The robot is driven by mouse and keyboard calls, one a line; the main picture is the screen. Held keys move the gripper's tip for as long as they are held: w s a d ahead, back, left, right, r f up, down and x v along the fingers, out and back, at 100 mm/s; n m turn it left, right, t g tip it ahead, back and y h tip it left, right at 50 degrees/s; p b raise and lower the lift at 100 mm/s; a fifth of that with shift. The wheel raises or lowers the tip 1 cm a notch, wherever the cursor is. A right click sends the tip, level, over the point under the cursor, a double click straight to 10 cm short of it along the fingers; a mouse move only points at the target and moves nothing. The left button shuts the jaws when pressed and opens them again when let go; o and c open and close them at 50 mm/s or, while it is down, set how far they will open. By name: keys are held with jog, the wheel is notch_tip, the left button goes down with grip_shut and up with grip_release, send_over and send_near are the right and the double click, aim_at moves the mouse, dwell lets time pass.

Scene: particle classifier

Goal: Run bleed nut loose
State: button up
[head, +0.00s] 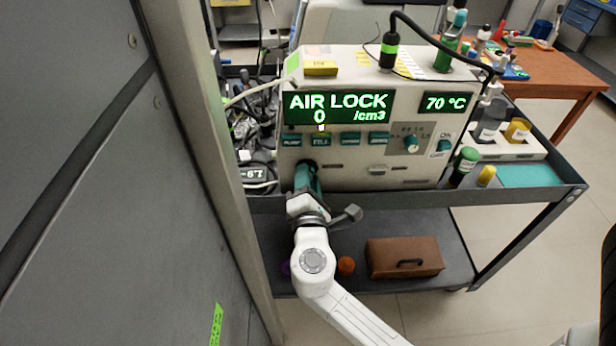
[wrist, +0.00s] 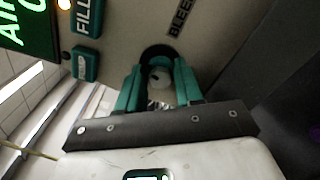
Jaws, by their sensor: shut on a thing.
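The particle classifier (head: 340,160) is a pale box on a cart. Its green display (head: 337,106) reads "AIR LOCK 0 /cm3" and a smaller one (head: 446,102) reads 70 °C. The bleed nut (wrist: 160,84) is a pale round piece in a dark recess under the "BLEED" label (wrist: 181,18) in the wrist view. My gripper (wrist: 159,76) has its teal fingers on either side of the nut and is shut on it. In the head view my gripper (head: 306,177) is at the panel's lower left and hides the nut.
A row of teal buttons (head: 350,138) runs above my gripper, with a knob (head: 411,144) to the right. A grey cabinet wall (head: 90,170) stands close on the left. Bottles (head: 464,165) stand on the cart's right. A brown case (head: 404,257) lies on the lower shelf.

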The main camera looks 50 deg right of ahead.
jog(key=shift+d, duration=0.1)
dwell(0.3)
jog(key=o, duration=1)
jog(key=shift+o, duration=0.2)
jog(key=b+v, duration=0.1)
jog(key=v, duration=0.9)
jog(key=shift+s+a, duration=0.2)
jog(key=shift+a, duration=0.15)
